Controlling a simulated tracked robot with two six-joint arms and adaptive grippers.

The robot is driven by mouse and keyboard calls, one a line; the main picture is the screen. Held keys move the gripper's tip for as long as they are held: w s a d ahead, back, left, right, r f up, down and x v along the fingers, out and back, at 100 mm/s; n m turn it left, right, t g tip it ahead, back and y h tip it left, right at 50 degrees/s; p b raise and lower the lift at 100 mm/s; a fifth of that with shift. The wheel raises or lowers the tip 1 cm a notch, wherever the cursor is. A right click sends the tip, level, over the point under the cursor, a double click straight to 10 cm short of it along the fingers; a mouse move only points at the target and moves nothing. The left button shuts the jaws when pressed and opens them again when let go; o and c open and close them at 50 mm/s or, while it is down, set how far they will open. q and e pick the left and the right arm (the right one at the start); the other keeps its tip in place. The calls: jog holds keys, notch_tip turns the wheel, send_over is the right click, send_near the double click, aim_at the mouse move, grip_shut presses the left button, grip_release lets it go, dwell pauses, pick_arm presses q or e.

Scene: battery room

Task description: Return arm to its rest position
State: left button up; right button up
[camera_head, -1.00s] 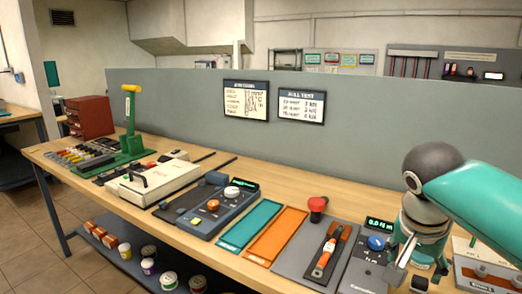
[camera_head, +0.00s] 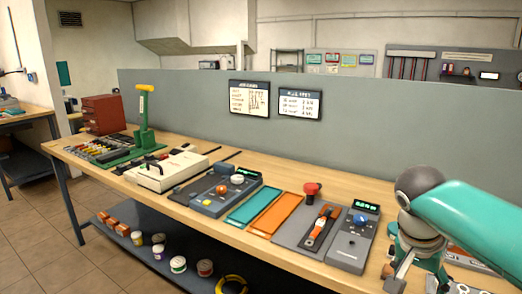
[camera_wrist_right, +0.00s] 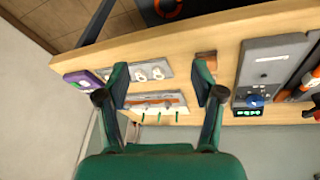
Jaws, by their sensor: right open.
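My right arm (camera_head: 465,220), teal with a dark joint, comes in from the right in the head view. My right gripper (camera_head: 405,272) hangs at the bench's right end, partly cut by the lower frame edge. In the right wrist view my right gripper (camera_wrist_right: 162,85) has its two dark green fingers spread wide apart with nothing between them. The bench top and small fixtures lie beyond the fingers. My left gripper is not in view.
A grey partition (camera_head: 200,110) stands behind. In the wrist view, a plate with white knobs (camera_wrist_right: 150,72) lies near the fingers.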

jog(key=s+a+f+n+g+y+p, duration=0.1)
jog(key=s+a+f+g+p, duration=0.15)
jog(key=f, duration=0.55)
jog(key=s+a+f+n+g+y+p, duration=0.15)
jog(key=s+f, duration=0.25)
jog(key=f, duration=0.4)
jog(key=s+a+f+n+g+y+p, duration=0.1)
jog(key=s+a+f+g+p, duration=0.15)
jog(key=f, duration=0.55)
jog(key=s+a+f+n+t+y+p, duration=0.2)
jog(key=s+a+f+y, duration=0.3)
jog(key=s+a+f, duration=0.75)
jog(key=w+t, duration=0.1)
jog(key=w+d+n+t, duration=0.1)
jog(key=w+n+t, duration=0.1)
jog(key=shift+w+d+r+t+h, duration=0.25)
jog(key=shift+w+d+t+h, duration=0.1)
jog(key=shift+w, duration=0.05)
